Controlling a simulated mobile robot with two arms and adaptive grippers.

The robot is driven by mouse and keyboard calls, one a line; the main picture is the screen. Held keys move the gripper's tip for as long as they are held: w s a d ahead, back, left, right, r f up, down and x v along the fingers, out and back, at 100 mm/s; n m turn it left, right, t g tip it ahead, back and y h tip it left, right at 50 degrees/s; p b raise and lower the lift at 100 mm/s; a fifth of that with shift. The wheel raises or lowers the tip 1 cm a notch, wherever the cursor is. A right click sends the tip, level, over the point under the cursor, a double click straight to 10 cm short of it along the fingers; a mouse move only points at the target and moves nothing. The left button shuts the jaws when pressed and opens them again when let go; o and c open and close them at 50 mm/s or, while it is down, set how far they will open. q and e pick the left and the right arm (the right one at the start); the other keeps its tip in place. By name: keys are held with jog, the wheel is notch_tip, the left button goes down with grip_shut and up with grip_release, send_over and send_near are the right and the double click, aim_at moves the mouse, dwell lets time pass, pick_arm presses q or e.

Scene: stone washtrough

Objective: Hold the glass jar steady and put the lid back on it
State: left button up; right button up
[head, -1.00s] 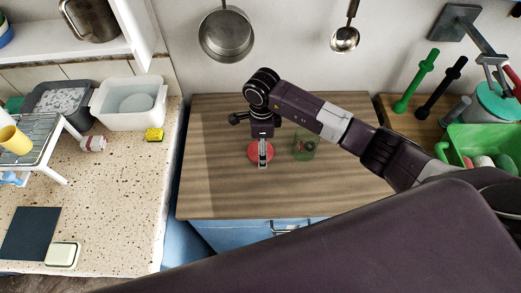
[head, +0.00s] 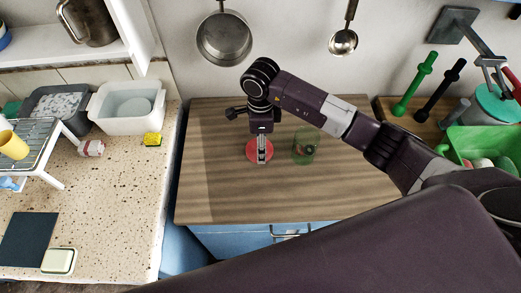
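The red lid (head: 251,153) lies on the wooden worktop, left of the jar. The green-tinted glass jar (head: 308,140) stands on the worktop with something dark and reddish inside; its contents are hard to make out. My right gripper (head: 262,156) points down over the middle of the lid and hides part of it. I cannot tell whether its fingers are open, closed or touching the lid. My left gripper is not in view, and nothing holds the jar.
The wooden worktop (head: 240,200) is otherwise clear. A speckled counter (head: 110,210) with a white tub (head: 112,125) and dish rack is at left. A green basin (head: 480,143) stands at right. A pan (head: 224,40) and ladle (head: 343,42) hang behind.

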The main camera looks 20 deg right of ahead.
notch_tip(320, 180, up, 16)
jog(key=b, duration=0.2)
jog(key=shift+r+b, duration=0.2)
jog(key=shift+b, duration=0.2)
